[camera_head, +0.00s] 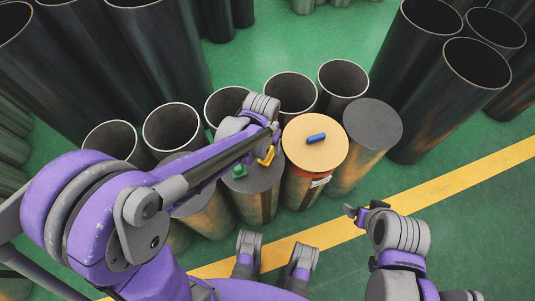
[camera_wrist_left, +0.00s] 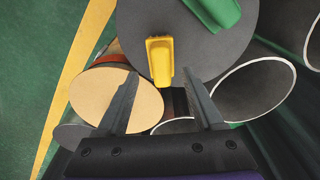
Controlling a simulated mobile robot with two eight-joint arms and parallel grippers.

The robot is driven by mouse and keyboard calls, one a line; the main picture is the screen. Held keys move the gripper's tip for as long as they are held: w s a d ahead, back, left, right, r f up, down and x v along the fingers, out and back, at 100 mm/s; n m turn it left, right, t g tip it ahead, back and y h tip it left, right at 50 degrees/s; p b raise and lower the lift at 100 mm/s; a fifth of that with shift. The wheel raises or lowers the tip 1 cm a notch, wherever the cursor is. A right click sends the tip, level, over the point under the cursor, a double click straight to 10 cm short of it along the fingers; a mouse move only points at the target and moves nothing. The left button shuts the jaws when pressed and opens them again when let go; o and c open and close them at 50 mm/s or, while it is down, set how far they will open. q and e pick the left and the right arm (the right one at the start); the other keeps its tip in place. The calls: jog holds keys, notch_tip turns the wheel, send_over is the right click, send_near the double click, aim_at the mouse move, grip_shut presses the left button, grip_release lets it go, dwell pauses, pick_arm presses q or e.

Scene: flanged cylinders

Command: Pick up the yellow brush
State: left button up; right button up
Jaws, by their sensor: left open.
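The yellow brush (camera_head: 266,155) lies on the dark grey flat top of a cylinder (camera_head: 264,181), partly hidden by my left arm in the head view. In the left wrist view the brush (camera_wrist_left: 160,58) lies at the disc's edge, its lower end between my open fingertips. My left gripper (camera_wrist_left: 160,78) is open and empty, one finger on each side of the brush's lower end. I cannot tell whether they touch it. My right gripper (camera_head: 362,211) hangs over the green floor, away from the cylinders; its jaw opening is unclear.
A green object (camera_head: 238,171) shares the grey top with the brush. A blue object (camera_head: 316,138) lies on the tan-topped cylinder (camera_head: 330,155) to the right. Several open dark pipes stand behind and around. The green floor at front right is clear, with a yellow stripe (camera_head: 440,190).

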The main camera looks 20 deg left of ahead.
aim_at(267, 150)
pick_arm(q)
jog(key=f, duration=0.3)
jog(key=f+b, duration=0.1)
jog(key=shift+w+f, duration=0.2)
jog(key=shift+w, duration=0.2)
jog(key=shift+c, duration=0.3)
grip_shut()
